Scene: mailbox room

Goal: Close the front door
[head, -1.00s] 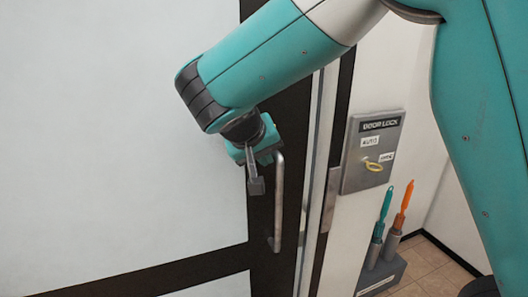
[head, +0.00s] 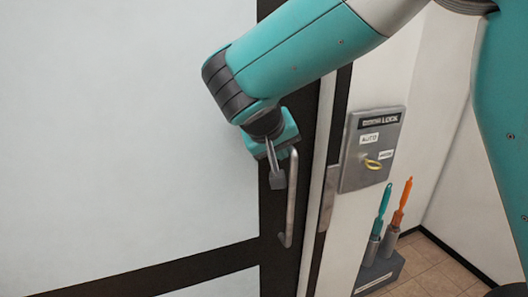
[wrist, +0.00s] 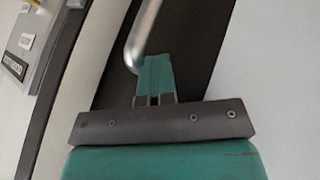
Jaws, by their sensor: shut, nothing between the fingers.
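The front door (head: 120,130) fills the left of the head view, a pale panel with a dark frame. A silver bar handle (head: 291,205) stands on its dark right edge. My gripper (head: 277,180) is shut and empty, just left of the upper part of the handle. In the wrist view the shut fingers (wrist: 154,82) are at the end of the silver handle, close to or touching it; I cannot tell which. The door edge is close to the light jamb with its strike plate (head: 327,200); I cannot tell if it is latched.
A grey door lock panel (head: 372,150) with a yellow key is on the wall right of the door. Below it a dark stand (head: 380,272) holds a teal and an orange-handled tool. Tiled floor (head: 430,265) shows at the lower right.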

